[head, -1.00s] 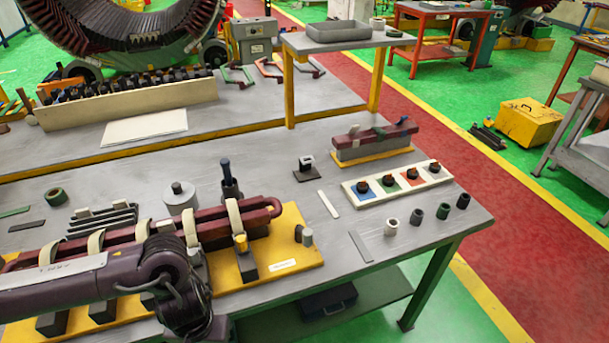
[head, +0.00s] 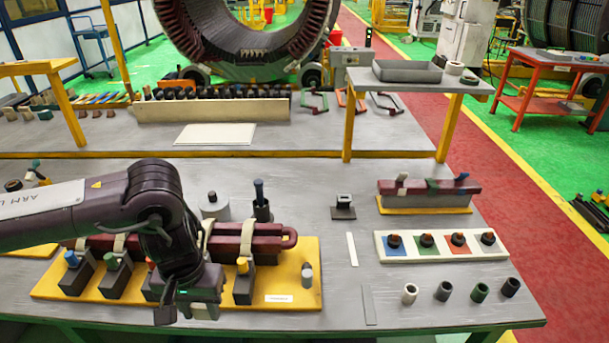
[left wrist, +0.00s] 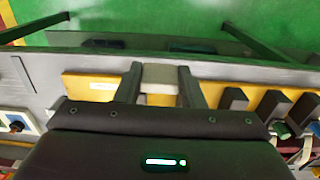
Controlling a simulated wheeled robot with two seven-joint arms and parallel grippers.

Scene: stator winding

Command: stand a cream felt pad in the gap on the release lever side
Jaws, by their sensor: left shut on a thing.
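My left gripper (head: 187,312) hangs over the front edge of the yellow baseplate (head: 308,255) in the head view. In the left wrist view its two fingers (left wrist: 160,88) are shut on a pale cream-grey pad (left wrist: 160,75), held between the tips. A long maroon coil bar (head: 262,232) with cream bands lies along the baseplate, behind black blocks with blue (head: 72,259), green (head: 110,261) and yellow (head: 242,265) knobs. My left arm hides part of the bar and blocks. I cannot make out which part is the release lever. My right gripper is not in view.
A white tray with coloured squares (head: 441,255) and several small cylinders (head: 443,291) lie at the right. A smaller maroon bar on a stand (head: 428,195) is behind them. Pale strips (head: 352,249) lie on the grey table (head: 340,290). A grey cylinder (head: 214,207) stands behind the baseplate.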

